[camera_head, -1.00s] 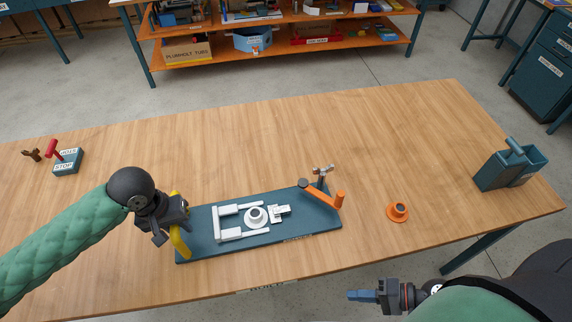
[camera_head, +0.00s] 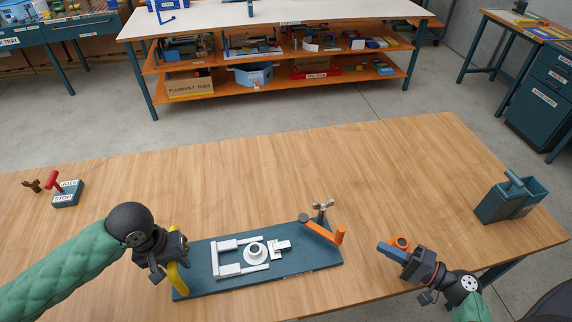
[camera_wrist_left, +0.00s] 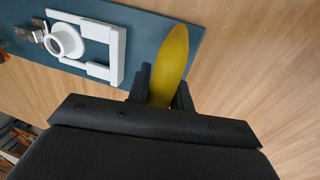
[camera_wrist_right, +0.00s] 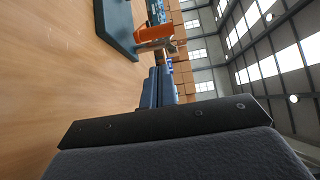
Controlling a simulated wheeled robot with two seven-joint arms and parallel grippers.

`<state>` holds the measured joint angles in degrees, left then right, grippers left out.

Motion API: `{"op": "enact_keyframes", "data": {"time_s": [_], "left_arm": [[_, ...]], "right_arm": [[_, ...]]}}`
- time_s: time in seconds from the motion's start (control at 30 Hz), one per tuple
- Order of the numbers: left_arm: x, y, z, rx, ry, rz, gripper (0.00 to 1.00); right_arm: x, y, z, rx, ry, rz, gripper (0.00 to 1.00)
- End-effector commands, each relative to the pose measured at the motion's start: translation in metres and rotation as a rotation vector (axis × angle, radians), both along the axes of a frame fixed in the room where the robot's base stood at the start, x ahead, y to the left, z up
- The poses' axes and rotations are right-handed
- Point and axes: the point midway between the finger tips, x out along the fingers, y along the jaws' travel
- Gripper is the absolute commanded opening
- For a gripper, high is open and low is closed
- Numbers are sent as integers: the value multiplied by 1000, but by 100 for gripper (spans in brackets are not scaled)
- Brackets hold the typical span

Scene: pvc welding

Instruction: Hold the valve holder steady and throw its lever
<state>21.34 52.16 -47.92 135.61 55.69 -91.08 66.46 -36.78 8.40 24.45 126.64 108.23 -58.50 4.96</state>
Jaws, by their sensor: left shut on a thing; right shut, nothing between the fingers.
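The valve holder is a dark blue plate (camera_head: 205,287) lying flat on the table, with a white frame (camera_head: 230,270) and a round white fitting (camera_head: 254,253) on it. A yellow handle (camera_head: 177,281) stands at its left end. An orange lever (camera_head: 322,231) with a raised end knob sits at its right end. My left gripper (camera_head: 178,262) is shut on the yellow handle, which shows between its fingers in the left wrist view (camera_wrist_left: 168,70). My right gripper (camera_head: 384,248) is shut and empty, to the right of the lever and apart from it. The orange lever also shows in the right wrist view (camera_wrist_right: 152,34).
An orange ring piece (camera_head: 402,242) lies on the table just behind my right gripper. A blue-grey bin (camera_head: 510,201) stands at the right edge. A block marked STOP (camera_head: 67,194) with a red lever is at the far left. The table behind the plate is clear.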

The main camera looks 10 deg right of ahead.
Motion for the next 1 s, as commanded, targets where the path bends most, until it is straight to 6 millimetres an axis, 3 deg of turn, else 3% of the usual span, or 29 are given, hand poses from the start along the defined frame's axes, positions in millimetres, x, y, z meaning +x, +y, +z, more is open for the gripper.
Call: {"op": "enact_keyframes", "data": {"time_s": [0.53, 1.0], "left_arm": [[0, 0, 0, -1, -1, 0, 0], [0, 0, 0, 0, -1, 0, 0]], "right_arm": [[57, 56, 0, 1, -1, 1, 0], [66, 66, 0, 0, 1, 2, 0]]}}
